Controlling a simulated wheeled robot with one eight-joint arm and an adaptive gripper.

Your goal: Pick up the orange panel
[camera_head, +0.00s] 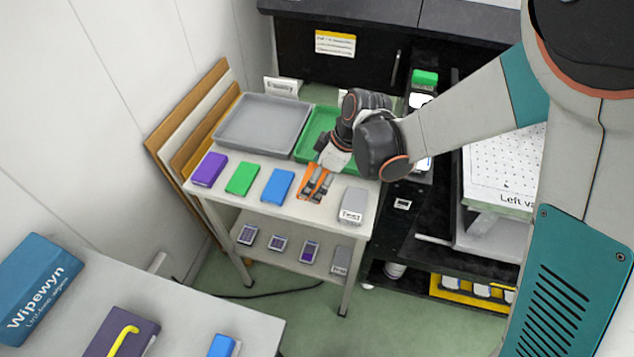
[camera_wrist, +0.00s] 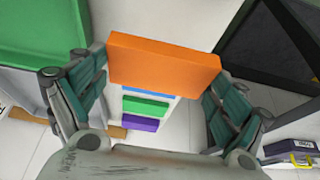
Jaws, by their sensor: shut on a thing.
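The orange panel (camera_head: 307,181) is at the front right part of the white table, between the blue panel and the grey "Test" box. My gripper (camera_head: 317,190) reaches down over it from the upper right and partly hides it. In the wrist view the orange panel (camera_wrist: 163,62) spans the space between the two teal-padded fingers of my gripper (camera_wrist: 158,78), which are shut on its two ends. I cannot tell whether the panel still touches the table.
The blue (camera_head: 277,186), green (camera_head: 242,179) and purple (camera_head: 209,170) panels lie in a row to the left. The grey "Test" box (camera_head: 352,206) stands close on the right. A grey tray (camera_head: 262,98) and a green tray (camera_head: 306,140) sit behind.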

